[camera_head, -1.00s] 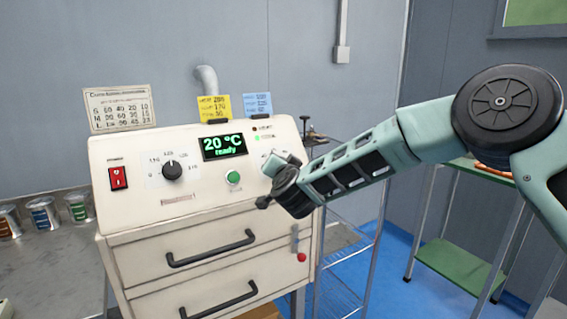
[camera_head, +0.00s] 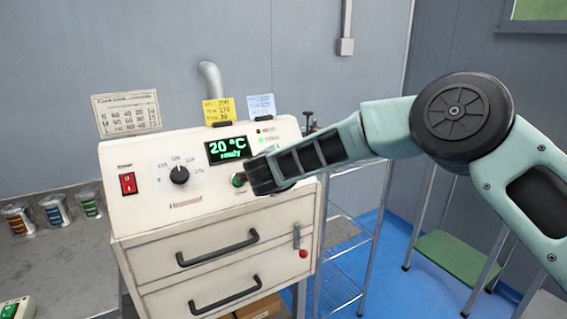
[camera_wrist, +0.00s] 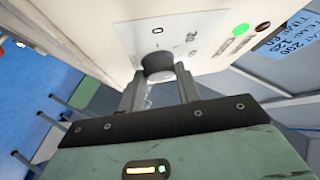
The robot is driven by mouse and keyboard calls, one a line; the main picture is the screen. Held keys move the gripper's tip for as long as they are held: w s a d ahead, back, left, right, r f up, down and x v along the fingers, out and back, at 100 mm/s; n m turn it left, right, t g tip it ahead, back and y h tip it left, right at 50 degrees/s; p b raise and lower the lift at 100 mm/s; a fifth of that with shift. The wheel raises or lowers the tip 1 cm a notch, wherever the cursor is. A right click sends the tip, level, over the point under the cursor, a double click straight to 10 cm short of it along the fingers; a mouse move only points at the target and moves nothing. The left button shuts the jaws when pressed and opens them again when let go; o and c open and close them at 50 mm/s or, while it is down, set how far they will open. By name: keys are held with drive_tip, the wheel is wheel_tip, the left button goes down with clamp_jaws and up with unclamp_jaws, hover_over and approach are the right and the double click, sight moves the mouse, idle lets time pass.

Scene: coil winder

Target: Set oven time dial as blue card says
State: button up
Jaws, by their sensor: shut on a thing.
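The blue card (camera_head: 261,106) stands clipped on top of the cream oven (camera_head: 150,218), at the right beside a yellow card. In the wrist view a grey round dial (camera_wrist: 158,66) on the white panel sits between my two fingers. My gripper (camera_wrist: 159,80) is shut on this dial. In the head view my gripper (camera_head: 262,177) covers the panel's right part and hides this dial. The dial's pointer setting cannot be made out.
Two drawer handles (camera_head: 218,248) jut out below. A wire rack (camera_head: 345,250) stands at right.

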idle(0.4)
drive_tip(key=o, duration=1)
drive_tip(key=b+v, duration=0.2)
drive_tip(key=v, duration=1.5)
drive_tip(key=shift+s+a+r, duration=0.1)
drive_tip(key=shift+s+r, duration=0.1)
